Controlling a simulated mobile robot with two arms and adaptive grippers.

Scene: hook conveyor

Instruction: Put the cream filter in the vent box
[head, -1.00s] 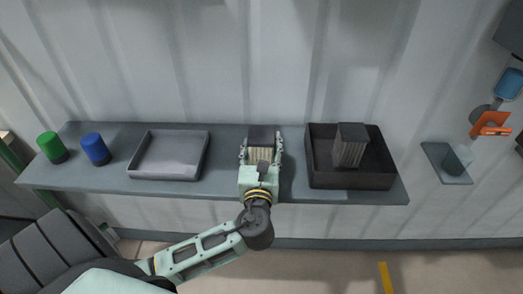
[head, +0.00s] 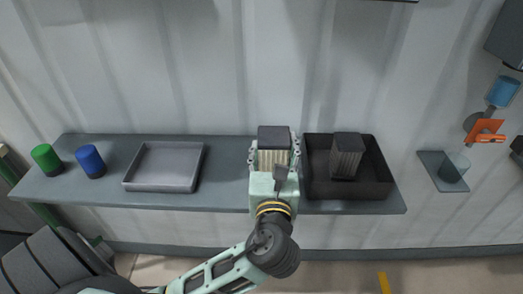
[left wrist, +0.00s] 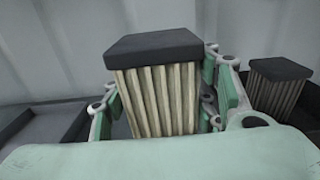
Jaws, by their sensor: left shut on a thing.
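The cream filter (head: 272,160) is a pleated block with a dark grey cap. It is upright between the fingers of my left gripper (head: 274,153), which is shut on it. It also fills the middle of the left wrist view (left wrist: 158,92), with a green-padded finger on each side. In the head view it appears just left of the dark open box (head: 347,194). A greyer pleated filter with a dark cap (head: 346,157) stands in that box. I cannot tell which container is the vent box. My right gripper is not in view.
A shallow grey tray (head: 163,186) lies empty on the shelf (head: 222,190). A blue cylinder (head: 90,161) and a green cylinder (head: 46,159) stand at the left end. A small wall shelf (head: 431,162) holds a clear cup at right. The ribbed wall is close behind.

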